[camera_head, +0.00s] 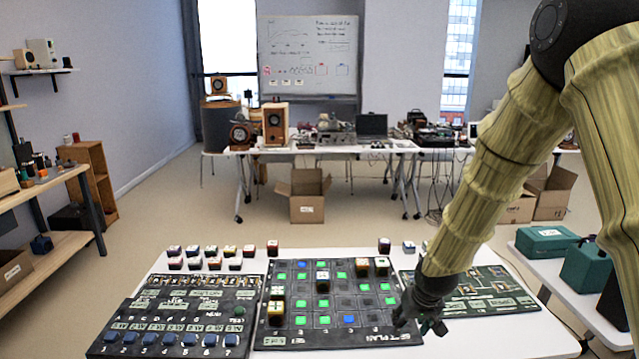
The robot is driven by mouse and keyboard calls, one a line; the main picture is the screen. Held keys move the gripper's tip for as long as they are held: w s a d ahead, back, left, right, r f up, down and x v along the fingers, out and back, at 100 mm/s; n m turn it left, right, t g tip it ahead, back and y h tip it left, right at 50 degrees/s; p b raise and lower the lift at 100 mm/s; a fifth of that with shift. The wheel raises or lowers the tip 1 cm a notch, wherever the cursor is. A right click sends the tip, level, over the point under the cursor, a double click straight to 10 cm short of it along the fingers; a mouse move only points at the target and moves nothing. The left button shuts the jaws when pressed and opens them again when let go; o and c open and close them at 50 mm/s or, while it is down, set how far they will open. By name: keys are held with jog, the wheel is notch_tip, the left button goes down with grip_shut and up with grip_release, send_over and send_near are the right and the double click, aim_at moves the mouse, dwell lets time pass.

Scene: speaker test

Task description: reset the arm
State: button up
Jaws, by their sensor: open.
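My arm comes in from the upper right of the head view and reaches down to the table. My gripper (421,322) is low over the right front corner of the middle board (372,339), with its dark fingers apart and nothing seen between them. The board has a grid with green and blue lit squares. Several small blocks stand on the grid, one of them a block (276,312) at the left. I cannot tell whether the fingertips touch the board.
A panel with blue buttons (170,340) lies left of the board, and a dark green panel (490,291) lies right, partly behind my arm. Small blocks (209,252) line the white table's back edge. Teal cases (546,240) stand on a side table at the right.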

jog(key=s+a+f+g, duration=0.2)
jog(key=s+f, duration=1.7)
jog(key=f, duration=0.3)
jog(key=s+d+f+g, duration=0.1)
jog(key=s+f, duration=0.3)
jog(key=s, duration=0.7)
jog(key=s+f+g, duration=0.1)
jog(key=s+f, duration=0.3)
jog(key=s, duration=0.7)
jog(key=shift+s+d+f+m, duration=0.2)
jog(key=shift+s+d+m, duration=0.05)
jog(key=shift+d+m, duration=0.15)
